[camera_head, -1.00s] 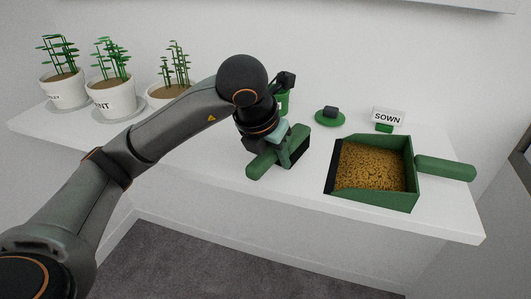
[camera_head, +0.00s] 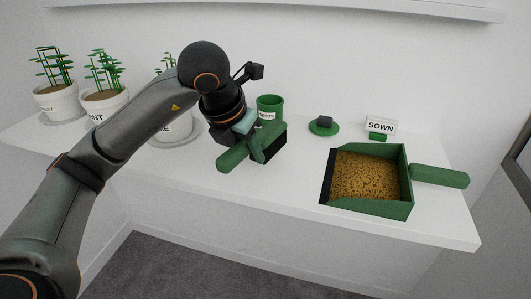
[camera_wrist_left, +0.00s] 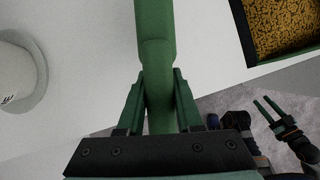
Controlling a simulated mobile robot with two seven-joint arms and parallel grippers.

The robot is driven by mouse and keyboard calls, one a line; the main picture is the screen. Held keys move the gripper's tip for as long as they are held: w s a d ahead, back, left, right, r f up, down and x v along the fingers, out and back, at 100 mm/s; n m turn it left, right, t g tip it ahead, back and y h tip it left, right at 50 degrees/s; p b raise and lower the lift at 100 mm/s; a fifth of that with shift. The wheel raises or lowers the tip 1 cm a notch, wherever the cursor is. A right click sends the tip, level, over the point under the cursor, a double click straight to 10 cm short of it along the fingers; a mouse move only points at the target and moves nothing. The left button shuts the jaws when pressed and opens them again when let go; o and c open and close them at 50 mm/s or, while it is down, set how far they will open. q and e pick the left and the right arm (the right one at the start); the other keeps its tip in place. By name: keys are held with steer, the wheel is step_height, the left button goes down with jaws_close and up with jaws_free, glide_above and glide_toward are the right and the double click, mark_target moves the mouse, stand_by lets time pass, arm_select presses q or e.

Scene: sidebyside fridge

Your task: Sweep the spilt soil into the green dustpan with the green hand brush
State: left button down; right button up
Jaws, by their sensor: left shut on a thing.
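My left gripper (camera_head: 246,138) is shut on the green hand brush (camera_head: 236,154), whose dark bristle side faces right. In the left wrist view the brush's green handle (camera_wrist_left: 155,60) runs between the fingers. I cannot tell whether the bristles touch the shelf. The green dustpan (camera_head: 397,208) lies to the right of the brush, apart from it, its dark lip facing left and its handle to the right. Brown granular soil (camera_head: 368,176) covers its floor. I see no loose soil on the bare shelf; the arm and brush hide part of it. My right gripper (camera_wrist_left: 268,106) shows empty in the left wrist view, its fingers apart.
The white shelf (camera_head: 300,180) is clear between brush and dustpan. Behind stand a green seeds pot (camera_head: 269,106), a green disc with a dark knob (camera_head: 323,126) and a SOWN sign (camera_head: 381,125). White plant pots (camera_head: 105,105) stand at left, near my arm.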

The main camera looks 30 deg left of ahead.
arm_select(q)
steer(key=shift+s+a, duration=0.15)
steer(key=shift+a, duration=0.5)
steer(key=shift+s+a, duration=0.15)
steer(key=shift+a, duration=0.45)
steer(key=shift+f, duration=0.1)
steer(key=shift+f+b, duration=1.3)
steer(key=shift+f, duration=0.15)
steer(key=shift+w+d, duration=0.25)
steer(key=shift+d, duration=0.95)
steer(key=shift+w+d+f, duration=0.1)
steer(key=shift+d+f, duration=0.1)
steer(key=shift+d, duration=0.35)
